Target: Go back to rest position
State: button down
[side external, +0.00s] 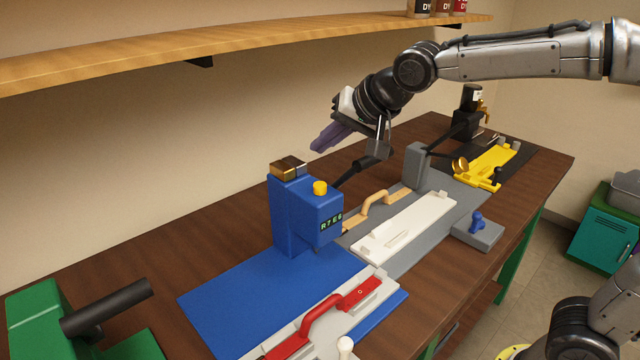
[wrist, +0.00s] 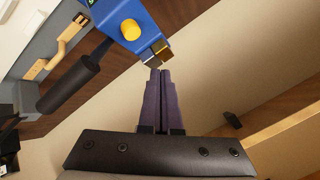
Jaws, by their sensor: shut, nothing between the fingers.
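My gripper (side external: 328,137) is raised above the back of the bench, behind and to the right of the blue machine's top. Its two purple fingers lie together and hold nothing; they also show closed in the wrist view (wrist: 160,74). The blue machine (side external: 296,218) has a yellow button (side external: 320,187), a small display and a metal-and-brown block on top. In the wrist view the fingertips appear just below that block (wrist: 156,53), but I cannot tell the gap in depth.
A wooden shelf (side external: 200,53) runs along the wall. Black-handled levers (side external: 372,161) rise near the gripper. A grey station with a white plate (side external: 405,225), a yellow station (side external: 482,165) and a red-handled fixture (side external: 325,318) stand on the bench (side external: 150,248).

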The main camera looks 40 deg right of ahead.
jog(key=shift+d, duration=0.1)
jog(key=s+d+r, duration=0.4)
jog(key=s+d, duration=0.1)
jog(key=s, duration=0.6)
jog(key=s+d+f+n+g, duration=0.1)
jog(key=s+f+n, duration=0.3)
jog(key=s, duration=0.5)
jog(key=s+d+f+n+g+h, duration=0.1)
jog(key=s+f+n+g, duration=0.1)
jog(key=s+f, duration=0.7)
jog(key=shift+n+g, duration=0.3)
jog(key=shift+n, duration=0.6)
